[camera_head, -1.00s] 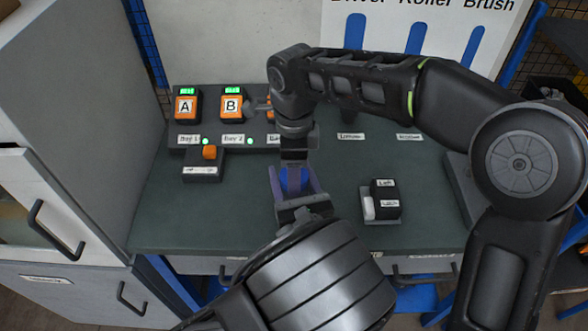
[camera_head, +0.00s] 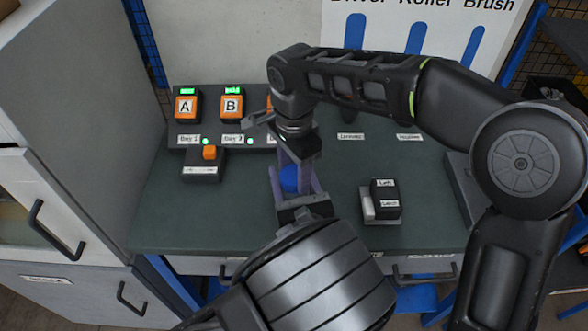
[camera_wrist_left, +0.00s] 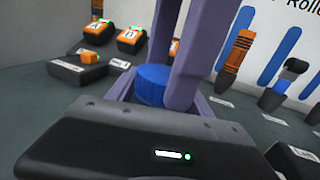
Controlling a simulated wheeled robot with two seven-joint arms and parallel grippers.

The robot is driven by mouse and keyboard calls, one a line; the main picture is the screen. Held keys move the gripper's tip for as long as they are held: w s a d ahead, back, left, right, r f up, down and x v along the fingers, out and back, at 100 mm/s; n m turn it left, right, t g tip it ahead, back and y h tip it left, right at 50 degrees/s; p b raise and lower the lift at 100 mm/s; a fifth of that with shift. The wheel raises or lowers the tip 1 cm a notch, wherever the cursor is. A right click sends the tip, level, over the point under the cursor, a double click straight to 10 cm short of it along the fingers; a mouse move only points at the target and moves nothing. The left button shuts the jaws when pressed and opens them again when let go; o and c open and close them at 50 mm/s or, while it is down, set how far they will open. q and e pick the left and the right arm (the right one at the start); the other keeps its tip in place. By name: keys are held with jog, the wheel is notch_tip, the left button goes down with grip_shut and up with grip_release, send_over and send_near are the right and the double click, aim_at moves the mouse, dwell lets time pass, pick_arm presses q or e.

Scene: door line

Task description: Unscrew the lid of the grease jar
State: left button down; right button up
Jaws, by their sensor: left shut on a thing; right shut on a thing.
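The grease jar shows as its round blue ribbed lid (camera_head: 289,179), which also shows in the left wrist view (camera_wrist_left: 152,85); the jar body is hidden. My left gripper (camera_head: 298,190) reaches in from the front, low over the bench, and is shut on the jar with one purple finger on each side. My right gripper (camera_head: 294,172) points down from above. Its purple fingers straddle the lid in the left wrist view (camera_wrist_left: 172,85) and are shut on it. I cannot tell whether there is a gap under the lid.
Orange-black units A (camera_head: 186,106) and B (camera_head: 231,105) stand at the back left of the green bench (camera_head: 240,225). A box with an orange button (camera_head: 203,166) sits before them. A black-and-white box (camera_head: 383,202) stands to the right. Bare bench lies left of the jar.

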jog(key=o, duration=1.5)
jog(key=shift+r, duration=2.25)
jog(key=shift+c, duration=0.2)
